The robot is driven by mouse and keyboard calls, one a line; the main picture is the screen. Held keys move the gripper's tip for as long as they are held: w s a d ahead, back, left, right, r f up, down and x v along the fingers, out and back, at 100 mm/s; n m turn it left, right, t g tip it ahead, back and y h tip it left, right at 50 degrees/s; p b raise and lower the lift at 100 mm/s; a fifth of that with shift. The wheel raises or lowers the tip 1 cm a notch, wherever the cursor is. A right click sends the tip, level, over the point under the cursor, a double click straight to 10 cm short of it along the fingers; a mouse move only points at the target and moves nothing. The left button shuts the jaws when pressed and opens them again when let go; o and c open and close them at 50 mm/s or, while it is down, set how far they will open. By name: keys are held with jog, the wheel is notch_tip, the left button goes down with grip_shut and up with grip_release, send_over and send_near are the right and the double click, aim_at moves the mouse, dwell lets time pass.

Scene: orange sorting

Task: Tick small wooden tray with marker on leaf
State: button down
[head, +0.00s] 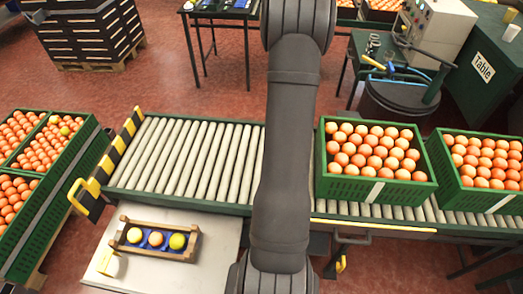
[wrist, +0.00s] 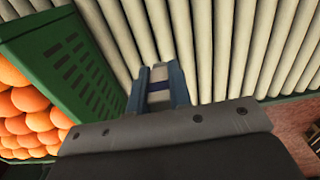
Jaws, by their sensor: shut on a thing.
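The small wooden tray (head: 124,244) stands on the pale leaf (head: 215,268) at the lower left of the head view. Most of the marker is hidden between the fingers. The gripper is over or near the rollers, apart from the tray. In the head view my arm hides the gripper.
A roller conveyor (head: 190,160) runs behind the leaf. A green crate of oranges (head: 375,190) stands on the rollers to the right; a green crate wall (wrist: 75,65) is close left of my gripper in the wrist view.

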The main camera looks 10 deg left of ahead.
jog(key=a+f+n, duration=0.2)
jog(key=a+n, duration=0.1)
jog(key=a, duration=1.2)
jog(key=n, duration=0.9)
send_near(122, 228)
jog(key=shift+s+f, duration=0.2)
jog(key=shift+f, duration=2.5)
jog(key=shift+f, duration=0.6)
jog(key=shift+w, duration=0.8)
jog(key=shift+s+r, duration=0.2)
jog(key=shift+s, duration=0.4)
